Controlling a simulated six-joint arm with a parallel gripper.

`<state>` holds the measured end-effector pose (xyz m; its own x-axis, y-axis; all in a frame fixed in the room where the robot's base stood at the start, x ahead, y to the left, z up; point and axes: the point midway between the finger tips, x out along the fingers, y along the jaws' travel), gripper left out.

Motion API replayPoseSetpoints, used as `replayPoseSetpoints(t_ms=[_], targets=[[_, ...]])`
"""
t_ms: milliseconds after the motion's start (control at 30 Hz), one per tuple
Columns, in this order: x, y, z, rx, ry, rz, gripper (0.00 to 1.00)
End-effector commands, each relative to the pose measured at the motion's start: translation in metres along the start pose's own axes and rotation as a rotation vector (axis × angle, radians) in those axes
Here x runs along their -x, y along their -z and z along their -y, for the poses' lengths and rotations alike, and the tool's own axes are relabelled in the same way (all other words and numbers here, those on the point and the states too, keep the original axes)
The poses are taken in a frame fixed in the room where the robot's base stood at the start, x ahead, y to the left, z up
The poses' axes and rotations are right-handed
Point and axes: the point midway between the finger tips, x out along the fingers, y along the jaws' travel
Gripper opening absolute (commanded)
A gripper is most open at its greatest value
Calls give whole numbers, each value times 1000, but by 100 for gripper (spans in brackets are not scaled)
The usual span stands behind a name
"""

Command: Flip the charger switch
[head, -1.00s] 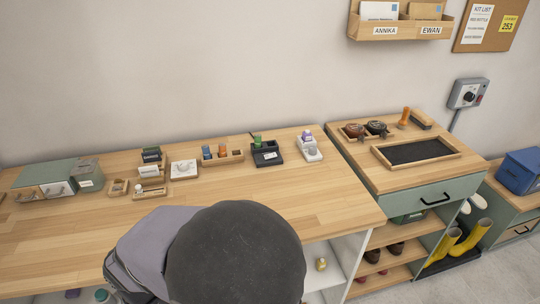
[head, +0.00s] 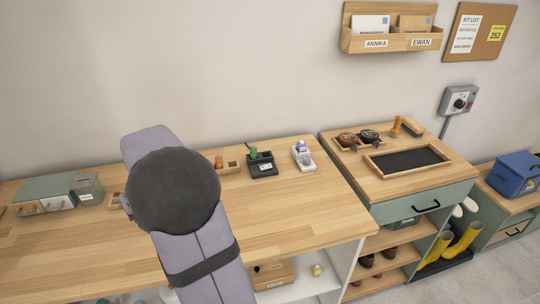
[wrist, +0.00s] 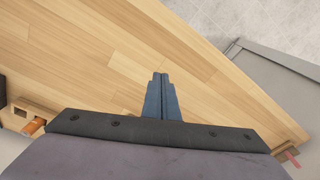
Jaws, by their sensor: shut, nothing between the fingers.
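A black charger (head: 262,168) with a green piece standing in its back stands near the back of the wooden worktop (head: 310,205) in the head view. A white label shows on its front; its switch is too small to make out. My gripper (wrist: 160,76) is shut and empty in the wrist view, above bare wood. In the head view my arm hides the gripper. A dark piece at the left edge of the wrist view is too cut off to name.
A wooden holder with an orange piece (head: 219,161) stands left of the charger, a white device (head: 303,160) with a purple top right of it. A grey-green box (head: 46,190) stands far left. A wall switch box (head: 460,101) hangs at right. The worktop's front right is clear.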

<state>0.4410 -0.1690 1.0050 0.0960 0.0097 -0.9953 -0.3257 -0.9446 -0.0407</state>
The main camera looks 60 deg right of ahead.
Motion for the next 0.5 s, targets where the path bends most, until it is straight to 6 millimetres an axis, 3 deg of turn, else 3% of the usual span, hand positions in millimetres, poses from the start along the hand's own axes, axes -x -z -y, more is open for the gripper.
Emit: replayPoseSetpoints(t_ms=[33,200,500], targets=[[9,15,-19,-30,-5,-12,0],[31,53,-81,-109,-23,-50,0],[69,86,-208,-249,-69,-117,0]])
